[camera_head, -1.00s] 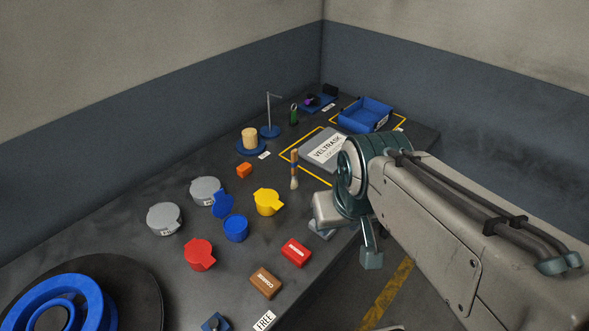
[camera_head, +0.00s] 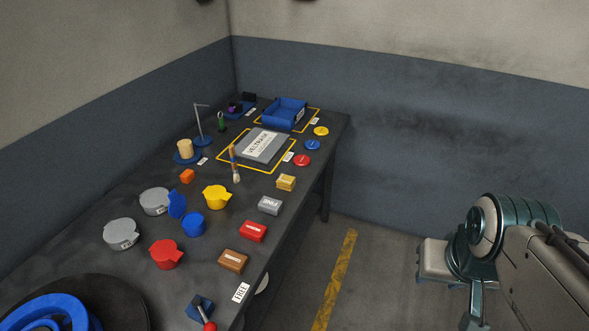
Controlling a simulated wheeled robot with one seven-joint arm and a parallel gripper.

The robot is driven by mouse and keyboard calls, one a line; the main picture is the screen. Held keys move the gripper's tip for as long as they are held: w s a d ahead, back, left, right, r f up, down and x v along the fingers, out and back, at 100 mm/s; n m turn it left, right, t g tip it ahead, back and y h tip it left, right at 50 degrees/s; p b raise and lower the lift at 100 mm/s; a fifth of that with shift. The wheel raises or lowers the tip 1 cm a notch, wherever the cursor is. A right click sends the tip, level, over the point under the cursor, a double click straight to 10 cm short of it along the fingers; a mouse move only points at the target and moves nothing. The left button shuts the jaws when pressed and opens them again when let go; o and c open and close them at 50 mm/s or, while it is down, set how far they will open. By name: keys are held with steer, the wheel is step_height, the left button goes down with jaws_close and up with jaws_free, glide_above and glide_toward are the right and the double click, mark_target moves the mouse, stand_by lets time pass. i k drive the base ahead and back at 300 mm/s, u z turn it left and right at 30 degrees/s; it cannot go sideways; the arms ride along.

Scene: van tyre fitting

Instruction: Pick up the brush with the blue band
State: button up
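A brush (camera_head: 235,165) lies on the dark workbench (camera_head: 130,205), in front of the left corner of a grey box labelled VELTRASK. It has an orange-brown handle, a dark blue band and pale bristles pointing toward the near side. Nothing touches it that I can see. My arm is at the lower right, over the floor and well to the right of the bench. The part at its end that looks like my gripper (camera_head: 472,312) is partly cut off by the lower edge. Its fingertips are not clear, and I see nothing held.
The grey box (camera_head: 260,146) lies inside a yellow outline, with a blue tray (camera_head: 285,113) behind. Several coloured blocks and discs line the right edge. The floor at right is clear.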

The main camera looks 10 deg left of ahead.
mark_target(233, 160)
steer(key=u, duration=0.3)
steer(key=k, duration=0.15)
steer(key=z, duration=0.5)
steer(key=i, duration=1.35)
steer(key=u, duration=1.5)
steer(key=i, duration=0.65)
steer(key=u, duration=0.8)
